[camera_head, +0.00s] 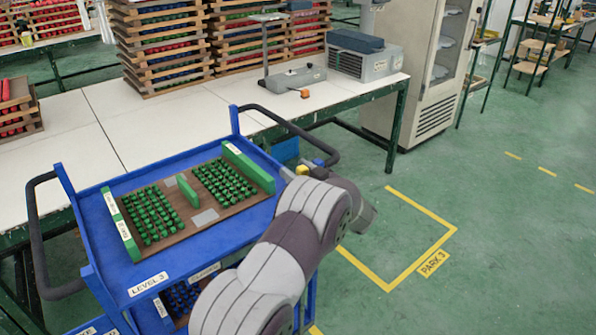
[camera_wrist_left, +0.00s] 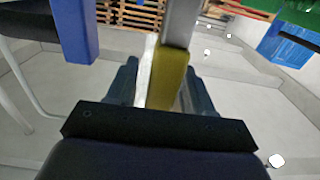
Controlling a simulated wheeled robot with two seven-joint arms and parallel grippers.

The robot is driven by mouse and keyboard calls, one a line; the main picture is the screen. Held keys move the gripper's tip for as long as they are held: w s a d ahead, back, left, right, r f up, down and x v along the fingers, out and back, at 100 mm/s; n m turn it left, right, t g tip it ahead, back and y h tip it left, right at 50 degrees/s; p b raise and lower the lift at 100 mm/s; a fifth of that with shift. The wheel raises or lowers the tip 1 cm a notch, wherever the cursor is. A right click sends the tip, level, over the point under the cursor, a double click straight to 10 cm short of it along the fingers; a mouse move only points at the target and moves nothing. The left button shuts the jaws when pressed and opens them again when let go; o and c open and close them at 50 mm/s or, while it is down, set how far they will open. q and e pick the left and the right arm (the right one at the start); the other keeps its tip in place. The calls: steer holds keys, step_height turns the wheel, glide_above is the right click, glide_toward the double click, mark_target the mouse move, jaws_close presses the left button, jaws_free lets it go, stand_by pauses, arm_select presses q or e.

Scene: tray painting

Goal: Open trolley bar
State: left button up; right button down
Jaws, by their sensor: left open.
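A blue trolley (camera_head: 150,268) stands beside the white bench, with a tray of green pieces on its top level. A small yellow part (camera_head: 302,169) shows at the trolley's right side, partly hidden by my left arm. In the left wrist view, a silver bar with a yellow section (camera_wrist_left: 168,80) runs between the fingers of my left gripper (camera_wrist_left: 160,70). The gripper is open around it, and I cannot tell whether either finger touches it. In the head view my left arm hides the gripper's fingers. My right gripper is not in view.
Black handles (camera_head: 40,240) curve out from the trolley's sides. The white bench (camera_head: 150,115) stands close behind, with stacked wooden trays (camera_head: 165,50). Open green floor with a yellow parking outline (camera_head: 430,212) lies at the right. A fridge-like cabinet (camera_head: 405,75) stands beyond.

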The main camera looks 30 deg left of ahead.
arm_select(q)
steer(key=v, duration=1.2)
steer(key=shift+d, duration=0.35)
